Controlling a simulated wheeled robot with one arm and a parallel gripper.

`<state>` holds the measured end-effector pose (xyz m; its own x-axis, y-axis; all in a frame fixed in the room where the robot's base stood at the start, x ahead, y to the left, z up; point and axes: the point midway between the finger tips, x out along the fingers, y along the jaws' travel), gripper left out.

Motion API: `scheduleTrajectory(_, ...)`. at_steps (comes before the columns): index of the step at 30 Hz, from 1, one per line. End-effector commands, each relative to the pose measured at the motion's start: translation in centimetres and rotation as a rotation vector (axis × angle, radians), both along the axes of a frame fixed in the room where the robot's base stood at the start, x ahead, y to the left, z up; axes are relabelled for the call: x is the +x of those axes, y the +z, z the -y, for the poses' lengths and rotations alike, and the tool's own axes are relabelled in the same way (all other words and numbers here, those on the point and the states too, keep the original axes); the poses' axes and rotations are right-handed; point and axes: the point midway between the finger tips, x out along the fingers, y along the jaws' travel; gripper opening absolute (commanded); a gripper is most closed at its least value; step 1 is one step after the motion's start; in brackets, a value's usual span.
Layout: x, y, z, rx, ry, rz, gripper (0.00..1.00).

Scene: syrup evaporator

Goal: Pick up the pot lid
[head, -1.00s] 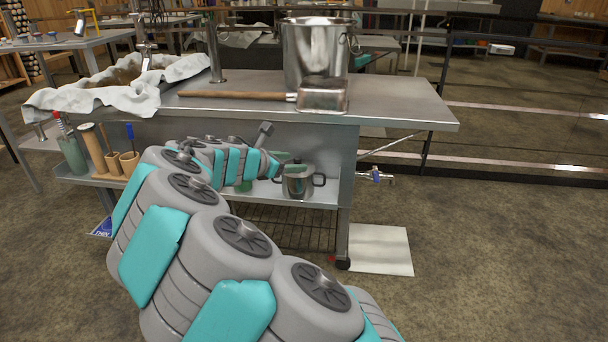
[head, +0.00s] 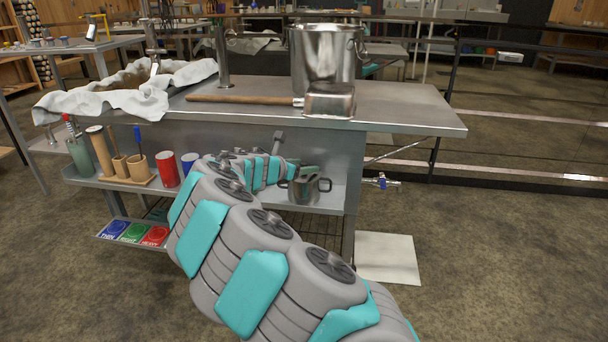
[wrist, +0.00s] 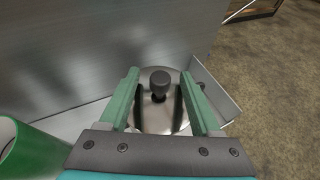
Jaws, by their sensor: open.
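The pot lid (wrist: 160,106) shows in the wrist view as a round shiny metal disc with a dark knob (wrist: 160,82) at its middle. It sits on the steel pot (head: 308,189), which stands on the lower shelf in the head view. My gripper (wrist: 160,90) is open, with one green finger on each side of the knob and a gap on both sides. In the head view my gripper (head: 300,172) is at the pot's top, and my arm and fingers hide most of the lid there. I cannot tell whether the fingers touch the lid.
The steel tabletop (head: 400,105) overhangs the shelf (head: 335,200). A green can (wrist: 22,150) is close at the left in the wrist view. Red (head: 168,169) and blue (head: 189,163) cans stand left of my arm. A tall bucket (head: 325,58) and ladle (head: 330,100) are on top.

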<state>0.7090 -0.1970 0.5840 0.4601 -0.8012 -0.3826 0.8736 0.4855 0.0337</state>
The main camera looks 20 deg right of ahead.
Motion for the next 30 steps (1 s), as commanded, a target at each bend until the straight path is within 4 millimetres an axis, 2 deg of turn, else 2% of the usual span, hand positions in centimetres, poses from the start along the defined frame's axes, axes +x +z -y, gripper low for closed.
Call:
scheduleTrajectory(9,0.16,-0.12,0.31,0.0,0.0,0.001,0.63)
scheduleTrajectory(26,0.14,-0.12,0.3,0.0,0.0,0.001,0.0)
scheduleTrajectory(30,0.13,-0.12,0.31,0.0,0.0,0.001,0.0)
